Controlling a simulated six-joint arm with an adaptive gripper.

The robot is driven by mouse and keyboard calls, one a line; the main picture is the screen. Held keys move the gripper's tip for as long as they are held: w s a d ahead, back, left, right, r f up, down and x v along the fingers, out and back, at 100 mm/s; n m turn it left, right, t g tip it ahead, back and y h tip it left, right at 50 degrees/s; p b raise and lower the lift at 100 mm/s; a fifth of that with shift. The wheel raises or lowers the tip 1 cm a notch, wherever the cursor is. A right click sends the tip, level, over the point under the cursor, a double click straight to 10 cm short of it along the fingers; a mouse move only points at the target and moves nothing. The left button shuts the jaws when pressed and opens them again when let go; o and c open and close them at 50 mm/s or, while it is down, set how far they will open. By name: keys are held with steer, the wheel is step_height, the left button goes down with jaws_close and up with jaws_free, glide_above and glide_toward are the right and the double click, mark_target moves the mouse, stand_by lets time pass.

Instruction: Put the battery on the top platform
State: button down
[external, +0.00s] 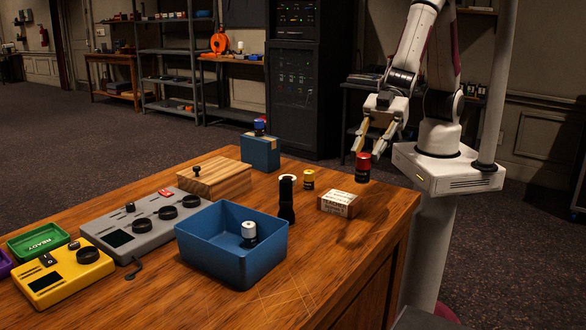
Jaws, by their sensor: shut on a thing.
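My gripper (372,148) hangs over the far right of the wooden table, fingers pointing down. It is shut on a cylinder with a red top and dark lower part (363,168), which looks like the battery. The cylinder is upright at the fingertips and appears to be above the tabletop. A smaller yellow and black cylinder (308,180) stands on the table to its left. A white-topped cylinder (249,232) stands inside the blue bin (258,261). I cannot tell for certain which surface is the top platform; a wooden block with a black knob (214,180) stands at the back left.
A small labelled box (339,203) and a black upright holder (287,200) stand near the gripper. A blue box (260,153) is at the back corner. A grey panel (152,227), yellow panel (63,275) and green tray (38,241) fill the left. The front right tabletop is clear.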

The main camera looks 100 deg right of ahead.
steer(key=s+a+f, duration=0.1)
steer(key=s+a, duration=0.6)
steer(key=s, duration=0.4)
steer(key=n+g, duration=0.1)
glide_above(427, 326)
step_height(427, 326, down, 3)
step_height(427, 326, down, 25)
steer(key=shift+y, duration=0.3)
stand_by(0.4)
steer(key=shift+f, duration=0.2)
steer(key=shift+f, duration=2.75)
steer(key=shift+f, duration=2.1)
steer(key=shift+f, duration=0.1)
